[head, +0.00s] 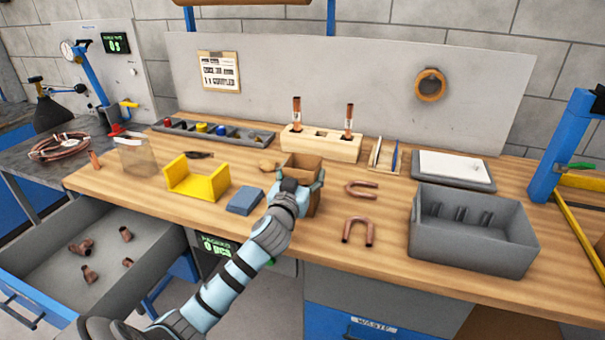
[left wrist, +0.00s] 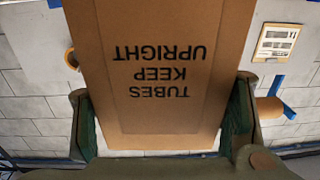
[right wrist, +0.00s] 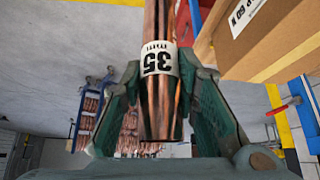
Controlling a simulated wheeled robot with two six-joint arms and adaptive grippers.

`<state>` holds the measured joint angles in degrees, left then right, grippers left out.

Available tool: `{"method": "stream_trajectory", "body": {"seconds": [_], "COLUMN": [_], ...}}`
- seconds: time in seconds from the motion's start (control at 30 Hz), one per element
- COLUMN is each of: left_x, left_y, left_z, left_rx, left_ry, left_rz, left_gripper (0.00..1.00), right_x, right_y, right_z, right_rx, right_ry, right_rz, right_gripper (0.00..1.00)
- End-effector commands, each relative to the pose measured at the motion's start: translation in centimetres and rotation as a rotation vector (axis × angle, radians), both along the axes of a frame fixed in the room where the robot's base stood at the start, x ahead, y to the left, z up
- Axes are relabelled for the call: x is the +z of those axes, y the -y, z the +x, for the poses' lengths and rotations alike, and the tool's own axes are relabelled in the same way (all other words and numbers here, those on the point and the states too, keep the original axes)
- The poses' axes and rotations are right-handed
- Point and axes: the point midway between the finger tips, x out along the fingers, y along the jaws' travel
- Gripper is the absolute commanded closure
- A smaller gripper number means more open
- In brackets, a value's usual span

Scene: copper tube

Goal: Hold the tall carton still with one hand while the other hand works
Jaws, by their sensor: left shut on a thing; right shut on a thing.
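The tall brown carton (head: 302,164) stands upright on the workbench near its front edge, and its top looks open in the head view. My left gripper (head: 297,187) is shut on the carton, one finger on each side. In the left wrist view, the carton (left wrist: 165,60) fills the middle between the fingers, with upside-down lettering "TUBES KEEP UPRIGHT". My right gripper (right wrist: 158,70) is shut on a copper tube (right wrist: 160,105) with a white label reading 35. The right gripper and its tube are not visible in the head view.
A wooden block (head: 325,145) holds two upright copper tubes behind the carton. U-bent tubes (head: 358,231) and a grey bin (head: 470,250) lie to the right. A yellow cradle (head: 197,183) and a blue block (head: 245,201) are at left. A cardboard surface (right wrist: 265,35) shows beside the right gripper.

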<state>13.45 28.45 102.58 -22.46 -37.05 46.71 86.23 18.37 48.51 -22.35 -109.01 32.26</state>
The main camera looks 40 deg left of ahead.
Motion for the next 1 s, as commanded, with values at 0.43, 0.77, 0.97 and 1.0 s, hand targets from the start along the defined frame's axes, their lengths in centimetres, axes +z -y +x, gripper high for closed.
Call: {"method": "stream_trajectory", "body": {"seconds": [0.43, 0.77, 0.97, 1.0], "left_x": [0.0, -0.1, -0.1, -0.1], "left_y": [0.0, 1.5, 3.6, 3.9], "left_z": [0.0, -3.6, -8.7, -9.5], "left_rx": [0.000, -0.002, -0.002, -0.002], "left_ry": [0.000, -0.003, -0.003, -0.004], "left_rz": [0.000, 0.002, 0.001, 0.001], "left_gripper": [0.10, 0.10, 0.10, 0.10], "right_x": [0.0, 0.0, 0.0, 0.0], "right_y": [0.0, 0.0, 0.0, 0.0], "right_z": [0.0, 0.0, 0.0, 0.0], "right_rx": [0.000, 0.000, 0.000, 0.000], "right_ry": [0.000, 0.000, 0.000, 0.000], "right_rz": [-0.001, -0.001, -0.001, -0.001], "right_gripper": [1.00, 1.00, 1.00, 1.00]}}
